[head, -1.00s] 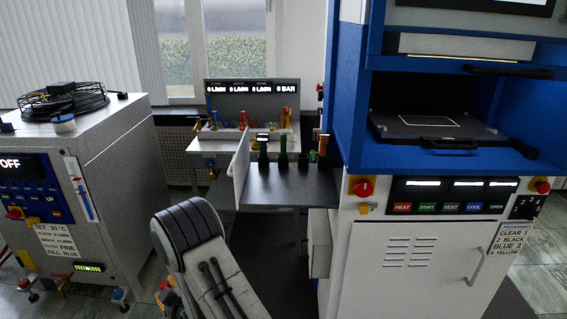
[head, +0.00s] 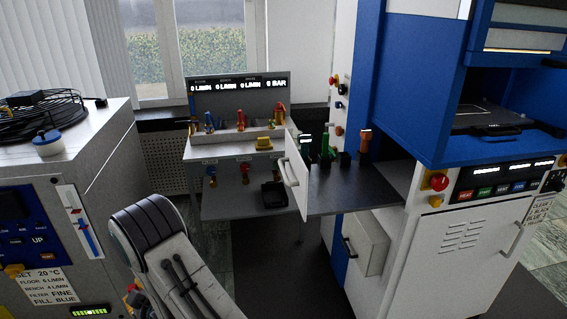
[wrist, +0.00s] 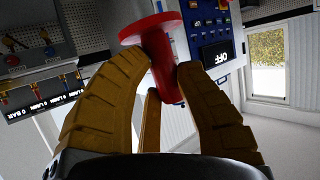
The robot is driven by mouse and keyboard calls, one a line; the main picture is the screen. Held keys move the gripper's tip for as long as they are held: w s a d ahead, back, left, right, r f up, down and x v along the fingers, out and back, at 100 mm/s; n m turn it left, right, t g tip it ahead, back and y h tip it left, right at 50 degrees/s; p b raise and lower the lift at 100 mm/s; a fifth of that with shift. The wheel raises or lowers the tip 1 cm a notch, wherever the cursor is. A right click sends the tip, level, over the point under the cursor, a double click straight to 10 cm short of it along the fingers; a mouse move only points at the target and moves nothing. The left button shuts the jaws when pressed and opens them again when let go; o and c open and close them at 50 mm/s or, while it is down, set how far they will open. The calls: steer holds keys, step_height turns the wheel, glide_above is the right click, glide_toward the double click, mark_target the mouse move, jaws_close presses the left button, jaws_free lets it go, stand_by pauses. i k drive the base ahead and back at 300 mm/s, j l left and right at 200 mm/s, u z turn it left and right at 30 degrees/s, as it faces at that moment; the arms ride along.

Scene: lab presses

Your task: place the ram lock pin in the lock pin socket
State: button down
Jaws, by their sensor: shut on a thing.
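A red pin (wrist: 151,28) with a wide round flange and a narrower shaft shows in the wrist view; I take it for the ram lock pin. My gripper (wrist: 164,76) is shut on its shaft between the yellow-brown fingers, with the flange standing out beyond the fingertips. The pin is held up in the air, clear of other things. In the head view my gripper and the pin do not show; only my arm does. I cannot pick out the lock pin socket in either view.
The blue and white press (head: 455,215) stands at right, with a grey shelf (head: 350,193) of several upright coloured items and an open white door (head: 294,178). A gauge bench (head: 235,150) stands behind. A grey cabinet (head: 105,165) is at left. Dark floor lies between.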

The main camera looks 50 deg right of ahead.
mark_target(344, 164)
steer(key=i+j+z, duration=0.15)
steer(key=i+j, duration=0.65)
steer(key=j, duration=0.1)
